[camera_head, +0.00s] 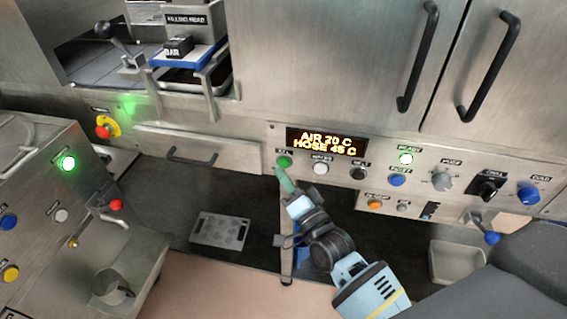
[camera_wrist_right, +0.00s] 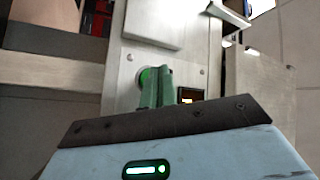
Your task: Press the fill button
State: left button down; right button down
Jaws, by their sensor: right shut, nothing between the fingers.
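The fill button (camera_head: 284,161) is a round green button at the left end of the control panel, below the left edge of the amber display. In the right wrist view the green button (camera_wrist_right: 146,76) shows partly behind the fingers. My right gripper (camera_head: 281,173) is shut and empty, its green fingertips just below and in front of the button. The fingers also show in the right wrist view (camera_wrist_right: 157,80). Whether the tips touch the button I cannot tell. My left gripper is not in view.
The display (camera_head: 326,141) reads AIR 70 C, HOSE 45 C. A white button (camera_head: 321,168) and black button (camera_head: 358,173) sit right of the green one. A red emergency button (camera_head: 104,131) is at left. A perforated plate (camera_head: 220,231) lies on the dark surface below.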

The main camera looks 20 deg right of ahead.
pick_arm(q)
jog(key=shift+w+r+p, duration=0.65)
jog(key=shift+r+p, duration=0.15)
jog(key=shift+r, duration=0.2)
pick_arm(e)
jog(key=s+a, duration=0.1)
jog(key=s, duration=0.1)
jog(key=s+a, duration=0.2)
jog(key=shift+d, duration=0.1)
